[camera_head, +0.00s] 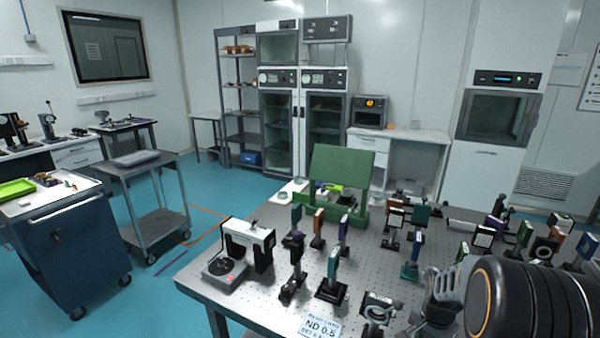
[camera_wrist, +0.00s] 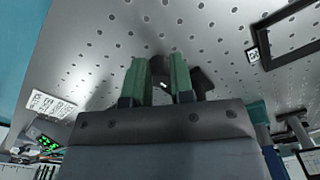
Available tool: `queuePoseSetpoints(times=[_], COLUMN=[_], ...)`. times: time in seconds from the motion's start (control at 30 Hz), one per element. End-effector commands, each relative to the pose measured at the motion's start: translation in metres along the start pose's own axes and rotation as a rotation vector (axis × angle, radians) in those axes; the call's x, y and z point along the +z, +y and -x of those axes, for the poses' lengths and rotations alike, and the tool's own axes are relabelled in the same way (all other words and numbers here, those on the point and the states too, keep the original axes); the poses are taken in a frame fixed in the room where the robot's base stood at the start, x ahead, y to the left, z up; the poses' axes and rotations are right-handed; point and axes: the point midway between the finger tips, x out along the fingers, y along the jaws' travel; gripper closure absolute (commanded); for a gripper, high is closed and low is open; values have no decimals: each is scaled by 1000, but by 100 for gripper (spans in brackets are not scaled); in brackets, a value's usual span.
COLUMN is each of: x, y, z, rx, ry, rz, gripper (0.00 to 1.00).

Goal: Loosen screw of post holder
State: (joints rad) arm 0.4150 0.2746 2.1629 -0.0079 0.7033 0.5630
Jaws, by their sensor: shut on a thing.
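In the wrist view my gripper (camera_wrist: 160,76) reaches out over the perforated table top with its two green fingers side by side. A small dark part (camera_wrist: 162,84) with a bright spot sits between the fingers, and they are closed on it; it looks like the screw of a post holder. A black base, probably the post holder (camera_wrist: 203,84), shows just behind and to the right of the right finger. Most of the holder is hidden by the fingers. In the head view my arm comes in from the lower right, and its fingertips are not clear there.
The optical table (camera_head: 222,296) carries several posts with optics close together. A black ring mount (camera_head: 377,308) stands left of my arm. A sign reading ND 0.5 (camera_head: 320,328) lies at the front edge. A black frame (camera_wrist: 262,45) is at the right in the wrist view.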

Motion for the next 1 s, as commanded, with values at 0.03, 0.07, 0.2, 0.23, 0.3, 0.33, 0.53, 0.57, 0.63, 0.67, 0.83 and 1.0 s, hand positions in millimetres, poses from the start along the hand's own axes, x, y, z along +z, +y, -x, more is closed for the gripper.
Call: queuePoseSetpoints(times=[0.03,0.07,0.2,0.23,0.3,0.33,0.53,0.57,0.63,0.67,0.83,1.0], x=[5,5,3,3,2,2,1,1,1,2,6,8], y=[-1,-1,-4,-4,-5,-6,-8,-8,-9,-9,-12,-12], z=[-12,-12,-14,-14,-14,-15,-17,-17,-18,-18,-19,-17], rx=[4,4,5,6,6,6,9,9,10,10,12,12], ry=[-17,-17,-17,-17,-17,-17,-19,-19,-20,-20,-21,-21], rz=[3,3,2,1,1,1,2,2,3,3,3,4], gripper=[100,100,100,100,100,100,100,100,100,100,100,100])
